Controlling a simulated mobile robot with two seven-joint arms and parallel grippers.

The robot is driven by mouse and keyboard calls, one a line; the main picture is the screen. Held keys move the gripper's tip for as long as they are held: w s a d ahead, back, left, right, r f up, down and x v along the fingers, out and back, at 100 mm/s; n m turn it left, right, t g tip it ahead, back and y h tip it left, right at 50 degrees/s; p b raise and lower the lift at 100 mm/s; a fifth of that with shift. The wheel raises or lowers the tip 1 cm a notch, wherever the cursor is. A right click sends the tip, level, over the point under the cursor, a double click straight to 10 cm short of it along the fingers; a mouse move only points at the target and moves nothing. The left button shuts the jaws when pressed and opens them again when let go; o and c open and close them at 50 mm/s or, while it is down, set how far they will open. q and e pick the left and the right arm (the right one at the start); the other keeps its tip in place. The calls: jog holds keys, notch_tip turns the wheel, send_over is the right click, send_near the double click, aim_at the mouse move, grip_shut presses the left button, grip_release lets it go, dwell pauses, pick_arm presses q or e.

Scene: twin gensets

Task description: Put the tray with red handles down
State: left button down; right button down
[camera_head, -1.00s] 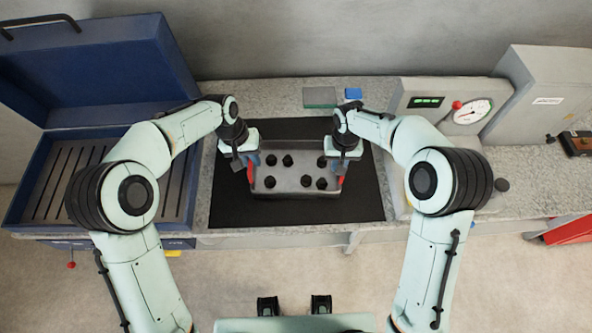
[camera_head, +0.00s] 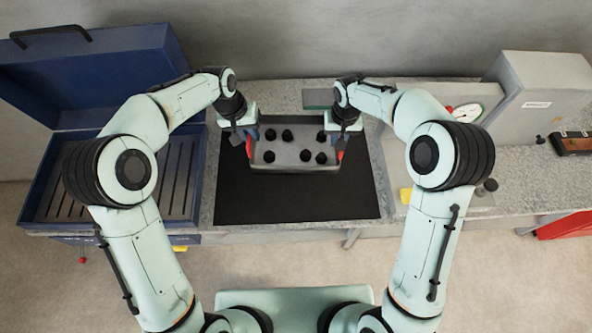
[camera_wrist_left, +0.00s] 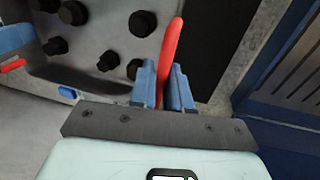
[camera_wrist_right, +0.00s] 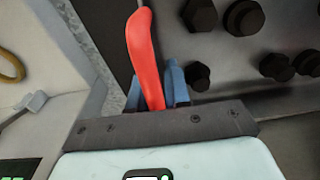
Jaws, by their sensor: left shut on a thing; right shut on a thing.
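The grey tray (camera_head: 295,157) with red handles holds several black bolt-like pieces (camera_head: 287,135). It is over the far part of a black mat (camera_head: 297,200); I cannot tell whether its underside touches the mat. My left gripper (camera_head: 248,142) is shut on the left red handle, which stands between its blue fingers in the left wrist view (camera_wrist_left: 171,62). My right gripper (camera_head: 342,147) is shut on the right red handle, clear in the right wrist view (camera_wrist_right: 144,58). The fingers partly hide both handles in the head view.
An open blue box (camera_head: 110,160) with a slatted floor stands left of the mat. A grey cabinet (camera_head: 545,100) and a round gauge (camera_head: 463,115) are at the right. A green block (camera_head: 318,98) lies behind the tray. The near part of the mat is bare.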

aim_at(254, 150)
pick_arm(q)
jog(key=shift+w, duration=0.15)
pick_arm(e)
jog(key=shift+w, duration=0.2)
